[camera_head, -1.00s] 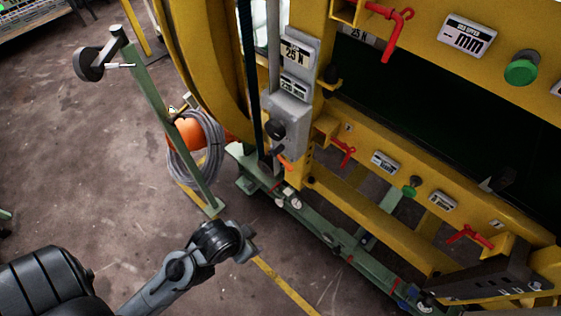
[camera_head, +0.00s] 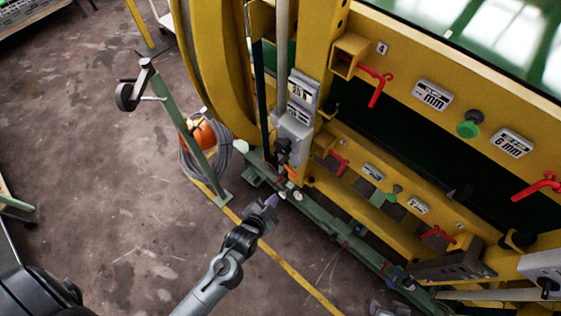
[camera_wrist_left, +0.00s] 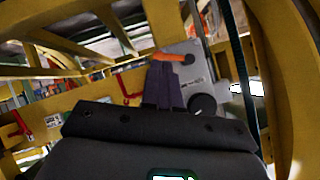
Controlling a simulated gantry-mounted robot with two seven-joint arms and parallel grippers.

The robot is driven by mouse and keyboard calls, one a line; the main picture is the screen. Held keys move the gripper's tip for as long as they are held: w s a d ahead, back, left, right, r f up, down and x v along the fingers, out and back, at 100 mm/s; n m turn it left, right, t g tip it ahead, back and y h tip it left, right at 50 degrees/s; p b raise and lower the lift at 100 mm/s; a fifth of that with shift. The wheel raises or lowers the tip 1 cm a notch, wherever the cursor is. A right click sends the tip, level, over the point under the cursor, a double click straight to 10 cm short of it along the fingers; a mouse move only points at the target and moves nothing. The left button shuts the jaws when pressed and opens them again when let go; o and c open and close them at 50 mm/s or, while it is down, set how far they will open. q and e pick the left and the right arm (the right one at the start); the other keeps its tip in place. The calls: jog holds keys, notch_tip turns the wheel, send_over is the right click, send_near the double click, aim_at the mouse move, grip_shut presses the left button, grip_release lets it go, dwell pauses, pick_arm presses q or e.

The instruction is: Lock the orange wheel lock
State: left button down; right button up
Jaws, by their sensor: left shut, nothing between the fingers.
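The orange wheel lock (camera_head: 291,171) is a small orange handle low on the grey box of the yellow machine in the head view. In the left wrist view the orange handle (camera_wrist_left: 175,57) lies just beyond the fingertips, partly hidden by them. My left gripper (camera_head: 271,201) is below and slightly left of the lock. Its purple fingers (camera_wrist_left: 164,75) are shut with nothing between them; contact with the handle cannot be told. A grey and purple part at the bottom edge looks like my right gripper (camera_head: 382,308), mostly cut off.
The grey control box (camera_head: 294,128) has a black knob (camera_wrist_left: 203,106) beside the handle. Red handles (camera_head: 376,88) and green knobs (camera_head: 468,125) sit on the yellow beams. A green post (camera_head: 183,130) with coiled cable (camera_head: 222,158) stands left.

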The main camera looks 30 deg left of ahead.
pick_arm(q)
notch_tip(320, 180, up, 8)
jog(key=w+d+p, duration=0.1)
jog(key=p, duration=0.5)
jog(key=shift+w+d+n, duration=0.3)
jog(key=shift+d+n, duration=0.1)
pick_arm(e)
notch_tip(320, 180, up, 8)
jog(key=shift+w+a, duration=0.15)
jog(key=shift+a, duration=0.05)
pick_arm(q)
jog(key=shift+w, duration=0.1)
send_over(292, 174)
jog(key=s+d, duration=0.1)
jog(key=s, duration=0.2)
notch_tip(292, 174, down, 5)
jog(key=f, duration=0.2)
jog(key=w+a+f, duration=0.1)
jog(key=shift+a+f, duration=0.1)
jog(key=shift+f, duration=0.2)
pick_arm(e)
jog(key=shift+f, duration=0.15)
pick_arm(q)
jog(key=shift+a, duration=0.1)
pick_arm(e)
jog(key=shift+d, duration=0.1)
